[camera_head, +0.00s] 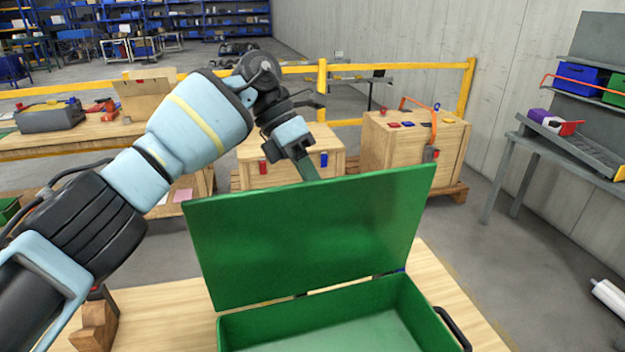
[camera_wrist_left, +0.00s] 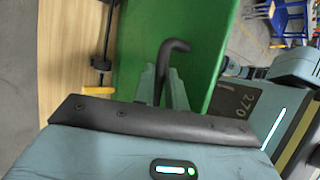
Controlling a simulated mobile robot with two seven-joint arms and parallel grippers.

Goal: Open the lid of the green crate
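The green crate (camera_head: 330,318) stands on a wooden table with its lid (camera_head: 310,235) raised, hinged at the far side and standing steeply up. The crate's inside is visible and looks empty. My left arm reaches over from the left, and my left gripper (camera_head: 307,170) is at the lid's top edge, its tips partly hidden behind the lid. In the left wrist view, a black bent handle (camera_wrist_left: 172,50) lies between the narrow fingers of the gripper (camera_wrist_left: 163,82), which look closed on it, against the green lid (camera_wrist_left: 205,45). My right gripper is not in view.
The wooden table (camera_head: 170,310) has free room left of the crate, with a small wooden block (camera_head: 95,325) near its edge. Behind the lid stand wooden boxes (camera_head: 415,140) and a yellow rail (camera_head: 400,66). A grey rack (camera_head: 570,150) stands at the right.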

